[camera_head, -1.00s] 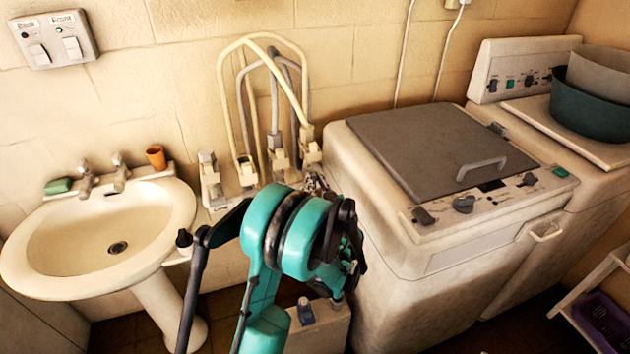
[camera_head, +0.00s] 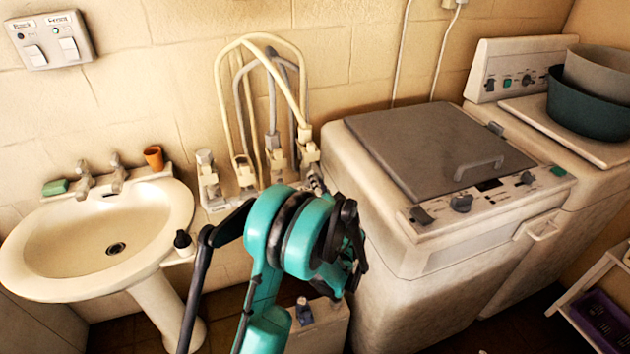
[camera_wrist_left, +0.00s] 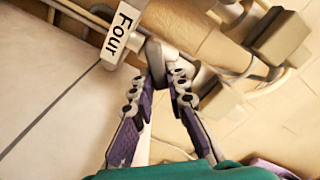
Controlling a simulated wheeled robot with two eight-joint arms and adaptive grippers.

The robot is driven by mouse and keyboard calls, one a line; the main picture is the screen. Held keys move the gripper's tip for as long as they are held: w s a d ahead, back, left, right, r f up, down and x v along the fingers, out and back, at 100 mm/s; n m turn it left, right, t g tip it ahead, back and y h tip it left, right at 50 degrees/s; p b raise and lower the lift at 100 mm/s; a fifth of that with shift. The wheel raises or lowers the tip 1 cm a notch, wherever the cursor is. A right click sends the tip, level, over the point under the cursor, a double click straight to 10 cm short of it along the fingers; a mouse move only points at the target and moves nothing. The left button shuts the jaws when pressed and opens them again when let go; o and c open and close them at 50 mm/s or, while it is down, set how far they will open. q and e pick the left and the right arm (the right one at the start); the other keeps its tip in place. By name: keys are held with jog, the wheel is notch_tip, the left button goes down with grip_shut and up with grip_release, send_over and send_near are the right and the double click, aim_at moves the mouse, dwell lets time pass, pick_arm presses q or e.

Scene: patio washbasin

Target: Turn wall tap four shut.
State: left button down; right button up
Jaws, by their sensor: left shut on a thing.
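In the left wrist view, a white label reading "Four" (camera_wrist_left: 122,33) sits next to a grey tap handle, the handle of wall tap four (camera_wrist_left: 154,54). The fingertips of my left gripper (camera_wrist_left: 163,80) are closed around the near end of this handle. In the head view, my left gripper (camera_head: 316,184) is at the right end of the row of wall taps, mostly hidden behind my teal wrist. Tap four's body (camera_head: 308,153) shows just above it, with a pale hose looping up. My right gripper is in neither view.
A top-loading washer (camera_head: 430,150) stands close to the right of the taps. A washbasin (camera_head: 60,250) with an orange cup (camera_head: 154,158) is at left. Several hoses (camera_head: 265,40) arch above the taps. A pale box (camera_head: 318,330) stands below my wrist.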

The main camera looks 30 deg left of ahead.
pick_arm(q)
jog(key=shift+w+d+f+m, duration=0.1)
jog(key=shift+f+m, duration=0.05)
jog(key=shift+m, duration=1.3)
jog(key=shift+s+f+m, duration=0.1)
jog(key=shift+f+m, duration=0.1)
jog(key=shift+m, duration=1.2)
jog(key=shift+w+d+f+m, duration=0.1)
jog(key=shift+f+m, duration=0.05)
jog(key=shift+m, duration=1.3)
jog(key=c, duration=1.5)
grip_release()
jog(key=v, duration=1.2)
jog(key=shift+a, duration=0.1)
